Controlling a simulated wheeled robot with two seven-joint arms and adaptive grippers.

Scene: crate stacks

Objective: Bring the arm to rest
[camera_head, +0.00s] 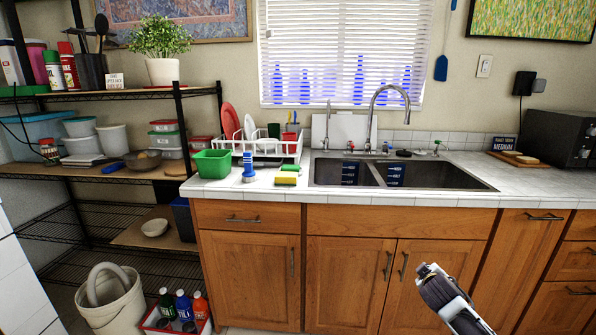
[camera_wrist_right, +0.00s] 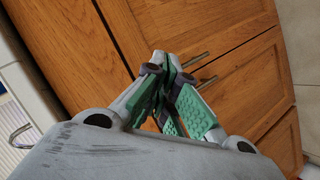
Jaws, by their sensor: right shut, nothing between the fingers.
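My right gripper (camera_wrist_right: 166,68) shows in the right wrist view. Its green-padded fingers meet at the tips with nothing between them. Wooden cabinet fronts (camera_wrist_right: 215,45) with metal handles lie beyond the fingertips; I cannot tell the exact gap. In the head view a grey and dark part of my own arm reaches in at the lower right, in front of the cabinets below the sink. My left gripper is in neither view.
A white tiled counter (camera_head: 470,172) with a double sink (camera_head: 440,178) runs across the head view. A green bin (camera_head: 212,163), a dish rack (camera_head: 290,150) and sponges (camera_head: 287,180) stand on it. Wire shelves stand at left, with a bucket (camera_head: 112,305) and bottle crate (camera_head: 160,322) on the floor.

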